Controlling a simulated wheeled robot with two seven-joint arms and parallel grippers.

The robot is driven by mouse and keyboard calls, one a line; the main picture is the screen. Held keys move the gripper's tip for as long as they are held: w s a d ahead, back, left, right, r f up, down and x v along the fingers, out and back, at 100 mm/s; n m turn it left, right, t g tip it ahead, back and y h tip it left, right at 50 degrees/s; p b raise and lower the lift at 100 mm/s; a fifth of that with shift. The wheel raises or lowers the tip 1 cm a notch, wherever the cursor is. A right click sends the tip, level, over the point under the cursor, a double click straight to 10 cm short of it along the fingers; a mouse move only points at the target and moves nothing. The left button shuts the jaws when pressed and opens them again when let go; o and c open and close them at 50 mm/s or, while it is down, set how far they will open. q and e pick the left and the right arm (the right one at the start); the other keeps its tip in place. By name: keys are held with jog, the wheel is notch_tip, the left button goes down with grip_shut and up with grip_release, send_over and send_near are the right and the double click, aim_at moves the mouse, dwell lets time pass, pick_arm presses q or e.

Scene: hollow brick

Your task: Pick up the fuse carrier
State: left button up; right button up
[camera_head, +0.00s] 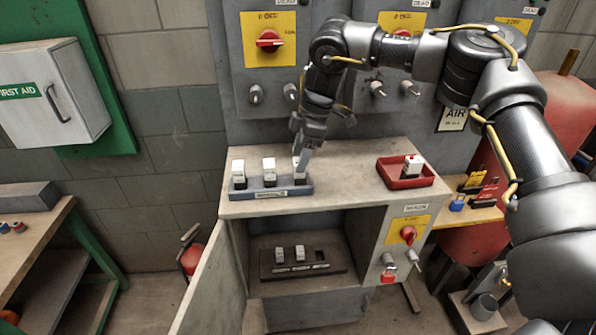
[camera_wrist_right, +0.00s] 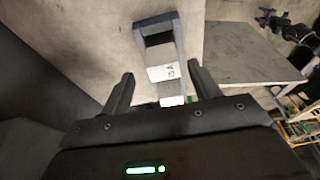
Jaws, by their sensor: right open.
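Three white fuse carriers with dark lower parts stand in a row in a blue-grey tray (camera_head: 283,191) on top of the cabinet: a left one (camera_head: 238,170), a middle one (camera_head: 269,170) and a right one (camera_head: 298,172). Another white fuse carrier with a red mark (camera_head: 413,163) stands in a red tray (camera_head: 405,181). My right gripper (camera_head: 302,156) points down at the right carrier and partly hides it. In the wrist view the open fingers (camera_wrist_right: 161,72) stand apart, with a labelled white fuse carrier (camera_wrist_right: 163,73) between or just beyond them. Contact cannot be told.
Below, the open cabinet holds a dark fuse base (camera_head: 302,263) with two white carriers on its left and middle and an empty place at right. The cabinet door (camera_head: 215,285) stands open. A red switch (camera_head: 408,233) is on the front. The worktop between the trays is clear.

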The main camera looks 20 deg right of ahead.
aim_at(299, 179)
jog(key=shift+s+p, duration=0.3)
jog(key=shift+s, duration=0.05)
jog(key=shift+s+a+f+p, duration=0.1)
jog(key=shift+f+p, duration=0.4)
jog(key=shift+p, duration=0.1)
jog(key=x, duration=0.1)
jog(key=p+x, duration=0.1)
jog(key=x, duration=0.2)
jog(key=shift+w, duration=0.3)
pick_arm(q)
notch_tip(299, 179, up, 3)
jog(key=shift+w+r, duration=0.1)
pick_arm(e)
jog(key=shift+s, duration=0.15)
jog(key=shift+c, duration=0.9)
pick_arm(q)
jog(key=shift+w, duration=0.25)
pick_arm(e)
jog(key=shift+r, duration=0.1)
jog(key=c, duration=1)
